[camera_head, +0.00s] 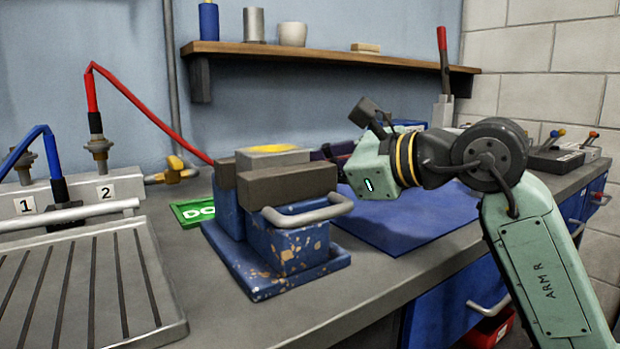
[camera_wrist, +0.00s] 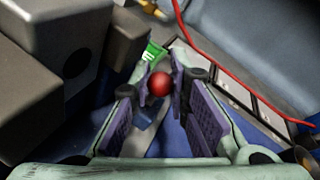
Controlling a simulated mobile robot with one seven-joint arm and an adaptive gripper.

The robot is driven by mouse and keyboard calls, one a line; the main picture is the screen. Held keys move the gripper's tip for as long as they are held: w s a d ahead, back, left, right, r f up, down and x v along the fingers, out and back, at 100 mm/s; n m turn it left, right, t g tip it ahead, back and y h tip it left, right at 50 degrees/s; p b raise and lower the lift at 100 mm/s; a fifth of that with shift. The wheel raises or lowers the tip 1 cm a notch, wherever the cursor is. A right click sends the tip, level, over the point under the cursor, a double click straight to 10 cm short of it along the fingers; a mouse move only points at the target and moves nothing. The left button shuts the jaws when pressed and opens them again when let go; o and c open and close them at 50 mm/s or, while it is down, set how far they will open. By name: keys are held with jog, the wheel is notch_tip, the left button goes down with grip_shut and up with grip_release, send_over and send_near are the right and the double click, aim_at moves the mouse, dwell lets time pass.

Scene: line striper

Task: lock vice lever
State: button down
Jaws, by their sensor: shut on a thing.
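The blue, paint-chipped vice (camera_head: 288,245) with dark grey jaws stands on the bench left of my gripper. A grey block with a yellow top (camera_head: 272,152) sits between its jaws. A grey bar handle (camera_head: 308,212) is on its front. In the wrist view the lever's red ball knob (camera_wrist: 160,84) lies between my purple finger pads, beside the vice's grey body (camera_wrist: 72,50). My gripper (camera_head: 328,153) is shut on the knob. In the head view the fingers are partly hidden behind the vice, and the lever cannot be seen. Most of the lever's shaft is hidden.
A blue mat (camera_head: 400,225) lies right of the vice, under my arm. A green sign (camera_head: 192,212) lies at its left rear. A slotted metal plate (camera_head: 90,285) fills the left bench. A red cable (camera_head: 140,105) hangs behind. A wooden shelf (camera_head: 330,58) crosses the wall.

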dwell(0.3)
jog(key=c, duration=1.8)
grip_release()
jog(key=shift+d, duration=0.1)
jog(key=v, duration=1.2)
jog(key=shift+s+f, duration=0.1)
